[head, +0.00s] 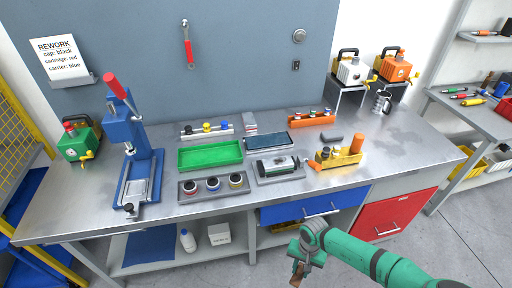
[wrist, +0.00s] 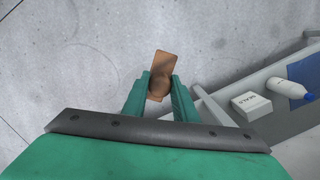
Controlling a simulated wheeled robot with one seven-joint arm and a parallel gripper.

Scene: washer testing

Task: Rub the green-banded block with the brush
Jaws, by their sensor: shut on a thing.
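The green-banded block (head: 276,167) is a pale block with dark green on it, lying in a grey tray (head: 262,181) near the front of the bench. My gripper (head: 298,264) is in front of the bench, below its top and well apart from the block. It is shut on the brown brush (head: 297,273). In the wrist view my gripper's fingers (wrist: 160,88) close on the brush (wrist: 164,64), which shows a flat brown part and a rounded part between the fingers. Its bristles cannot be made out. The block is not in the wrist view.
The steel bench (head: 95,205) holds a blue press (head: 142,165), a green tray (head: 211,155), a grey holder with several round parts (head: 187,188) and a yellow fixture (head: 345,158). Below are a blue drawer (head: 300,210) and red cabinet (head: 394,213). The bench's right front is clear.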

